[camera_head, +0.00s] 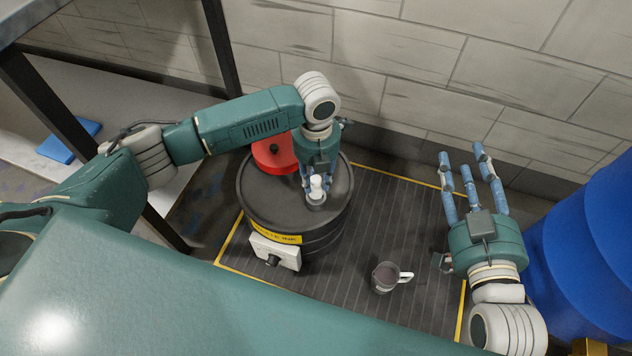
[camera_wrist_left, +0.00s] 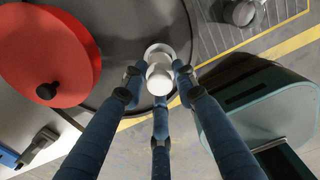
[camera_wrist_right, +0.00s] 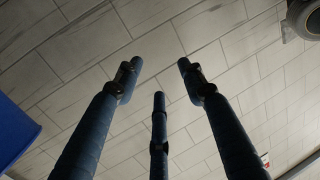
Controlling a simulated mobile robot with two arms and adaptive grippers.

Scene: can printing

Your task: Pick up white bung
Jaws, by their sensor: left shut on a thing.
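The white bung (camera_head: 316,185) is at the top of the black drum (camera_head: 262,205), over a light ring-like fitting on the drum's lid. In the left wrist view the white bung (camera_wrist_left: 160,76) sits between my blue fingertips. My left gripper (camera_head: 318,180) points down at the drum and is shut on the bung. I cannot tell whether the bung is clear of the fitting. My right gripper (camera_head: 468,172) is open and empty to the right, its fingers pointing up toward the wall.
A red lid-like disc (camera_head: 275,154) with a black knob lies at the drum's back. A grey mug (camera_head: 386,277) stands on the dark ribbed mat (camera_head: 350,300) right of the drum. A blue barrel (camera_head: 590,240) stands at the far right. A tiled wall closes the back.

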